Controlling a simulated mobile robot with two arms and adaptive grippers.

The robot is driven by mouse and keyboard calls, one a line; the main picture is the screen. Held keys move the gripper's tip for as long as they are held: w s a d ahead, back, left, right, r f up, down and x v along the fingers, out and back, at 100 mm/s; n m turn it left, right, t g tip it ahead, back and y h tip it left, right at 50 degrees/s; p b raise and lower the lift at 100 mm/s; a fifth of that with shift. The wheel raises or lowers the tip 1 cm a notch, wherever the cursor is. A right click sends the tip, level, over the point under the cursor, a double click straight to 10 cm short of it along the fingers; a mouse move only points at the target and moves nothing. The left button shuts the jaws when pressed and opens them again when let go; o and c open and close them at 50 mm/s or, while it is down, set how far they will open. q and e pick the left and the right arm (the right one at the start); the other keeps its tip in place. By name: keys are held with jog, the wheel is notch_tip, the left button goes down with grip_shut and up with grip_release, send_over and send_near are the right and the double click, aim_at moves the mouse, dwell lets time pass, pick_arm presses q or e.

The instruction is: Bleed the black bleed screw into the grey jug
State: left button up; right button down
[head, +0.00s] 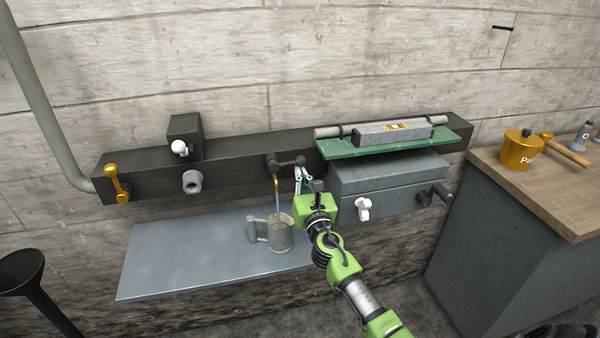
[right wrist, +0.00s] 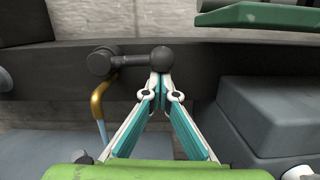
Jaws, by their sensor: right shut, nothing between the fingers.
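The black bleed screw (head: 285,160) sits on the front of the dark beam, with a round knob at its right end. In the right wrist view the bleed screw (right wrist: 128,62) shows as a dark lever with a ball end. A bent brass spout (head: 276,181) hangs below it, and a thin bluish stream runs down into the grey jug (head: 281,241). The jug stands upright under the spout, its handle to the left. My right gripper (head: 301,172) is shut and empty, its tips at or just below the ball end; contact is unclear. My left gripper is out of view.
The jug stands on a blue-grey shelf (head: 180,260). A green tray (head: 400,146) with a level and a grey box (head: 385,182) are right of the gripper. A brass lever (head: 117,183) is far left. A wooden-topped bench (head: 540,190) with an orange pot (head: 521,152) stands right.

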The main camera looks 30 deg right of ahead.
aim_at(300, 160)
jog(key=shift+d+r+n+p, duration=0.2)
jog(key=shift+r+n+p, duration=0.7)
jog(key=shift+n+p, duration=0.2)
jog(key=r+n+p, duration=0.1)
jog(key=n+p, duration=0.1)
jog(key=r+n+y+p, duration=0.1)
jog(key=n+p, duration=0.1)
jog(key=r+n+p, duration=0.2)
jog(key=n+p, duration=0.1)
jog(key=shift+a+r+y, duration=0.1)
jog(key=shift+a+y, duration=0.1)
jog(key=shift+y, duration=0.1)
jog(key=shift+a+r+n+p, duration=0.1)
jog(key=shift+r+n+p, duration=0.1)
jog(key=shift+n+p, duration=0.15)
jog(key=shift+w+a+r+p, duration=0.15)
jog(key=shift+a+r+p, duration=0.3)
jog(key=shift+p, duration=0.35)
jog(key=shift+r, duration=0.1)
jog(key=d+f+b, duration=0.1)
jog(key=b, duration=0.1)
jog(key=w+d+f+b, duration=0.1)
jog(key=d+b, duration=0.1)
jog(key=shift+f, duration=0.4)
jog(key=shift+s, duration=0.35)
jog(key=r+v, duration=0.1)
jog(key=v, duration=0.8)
jog(key=shift+d+f, duration=0.2)
jog(key=shift+f, duration=0.1)
